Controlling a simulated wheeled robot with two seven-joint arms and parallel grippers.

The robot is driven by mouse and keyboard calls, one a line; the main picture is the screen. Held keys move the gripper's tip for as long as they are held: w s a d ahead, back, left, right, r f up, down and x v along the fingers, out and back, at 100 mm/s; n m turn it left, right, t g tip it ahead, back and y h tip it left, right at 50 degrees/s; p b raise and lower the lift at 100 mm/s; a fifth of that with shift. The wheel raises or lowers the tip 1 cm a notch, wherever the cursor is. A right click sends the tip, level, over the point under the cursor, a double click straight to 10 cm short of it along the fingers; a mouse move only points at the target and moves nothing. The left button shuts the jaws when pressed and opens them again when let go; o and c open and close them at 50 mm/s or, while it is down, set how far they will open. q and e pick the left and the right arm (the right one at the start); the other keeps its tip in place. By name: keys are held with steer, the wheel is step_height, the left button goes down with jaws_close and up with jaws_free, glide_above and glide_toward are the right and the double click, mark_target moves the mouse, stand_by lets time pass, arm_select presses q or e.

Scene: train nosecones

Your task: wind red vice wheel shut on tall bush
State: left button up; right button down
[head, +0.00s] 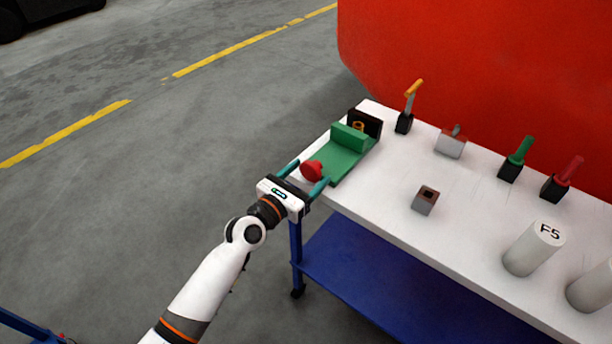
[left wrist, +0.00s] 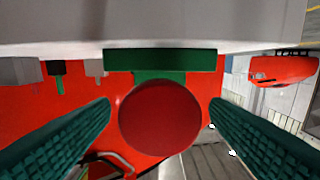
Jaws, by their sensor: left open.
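The red vice wheel (head: 312,171) is at the near end of the green vice (head: 345,157), at the bench's left end. My left gripper (head: 303,173) is open with its fingers on either side of the wheel. In the left wrist view the wheel (left wrist: 160,116) sits between the two teal fingers, with a gap on each side. A small brass-coloured piece, perhaps the tall bush (head: 358,126), shows between the vice's green block and its dark far jaw. It is too small to tell whether the jaws touch it. My right gripper is not in view.
On the white bench (head: 390,215) stand an orange-handled tool (head: 412,98), a grey block (head: 451,146), green-handled (head: 519,158) and red-handled (head: 565,178) tools, a small grey box (head: 425,200) and white cylinders (head: 534,248). A large red body rises behind. Floor left of the bench is clear.

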arm_select(q)
steer(key=c, duration=1)
steer(key=shift+o, duration=0.2)
steer(key=shift+m, duration=0.4)
